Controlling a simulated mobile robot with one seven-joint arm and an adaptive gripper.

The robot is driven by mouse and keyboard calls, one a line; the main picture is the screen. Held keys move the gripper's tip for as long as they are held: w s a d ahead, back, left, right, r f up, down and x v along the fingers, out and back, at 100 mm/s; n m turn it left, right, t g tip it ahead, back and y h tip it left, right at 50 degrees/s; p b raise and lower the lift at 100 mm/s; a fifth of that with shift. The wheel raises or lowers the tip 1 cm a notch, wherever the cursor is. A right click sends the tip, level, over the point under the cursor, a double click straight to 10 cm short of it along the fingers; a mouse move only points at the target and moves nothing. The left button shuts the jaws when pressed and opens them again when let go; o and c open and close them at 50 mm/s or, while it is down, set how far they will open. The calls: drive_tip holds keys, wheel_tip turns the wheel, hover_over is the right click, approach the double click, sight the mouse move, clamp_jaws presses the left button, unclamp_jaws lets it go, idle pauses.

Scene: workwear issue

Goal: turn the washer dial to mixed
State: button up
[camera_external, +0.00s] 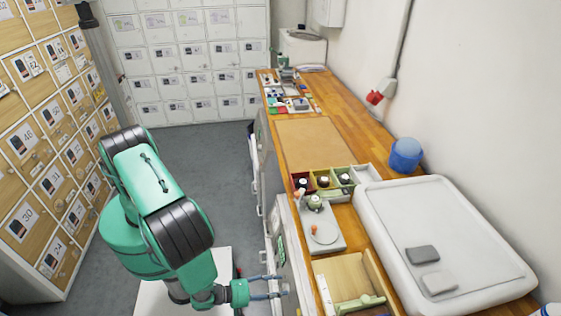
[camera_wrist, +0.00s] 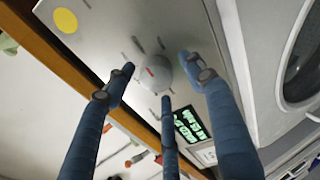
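The washer dial (camera_wrist: 160,74) is a round grey knob with a short red mark, on the washer's grey front panel (camera_wrist: 105,38) in the wrist view. Dark tick marks surround it; I cannot read any label for mixed. My gripper (camera_wrist: 158,80) has three blue fingers spread around the dial, with gaps between tips and knob, so it is open. Contact is not visible. In the external view my gripper (camera_external: 276,287) reaches right to the front of the machine under the counter; the dial cannot be made out there.
A black display with green text (camera_wrist: 190,125) and a round door (camera_wrist: 302,65) are beside the dial. The wooden counter (camera_external: 345,125) runs above the machines, with an open wooden box (camera_external: 378,275) and a white tray-like lid (camera_external: 450,215). Grey floor is clear behind my arm.

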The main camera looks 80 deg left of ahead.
drive_tip(key=shift+d+r, duration=0.15)
drive_tip(key=shift+s, duration=0.1)
drive_tip(key=shift+s+d+r, duration=0.15)
drive_tip(key=shift+s+r, duration=0.05)
drive_tip(key=shift+s, duration=0.5)
drive_tip(key=a+v, duration=0.1)
drive_tip(key=v, duration=0.9)
drive_tip(key=shift+d, duration=0.35)
drive_tip(key=shift+s, duration=0.15)
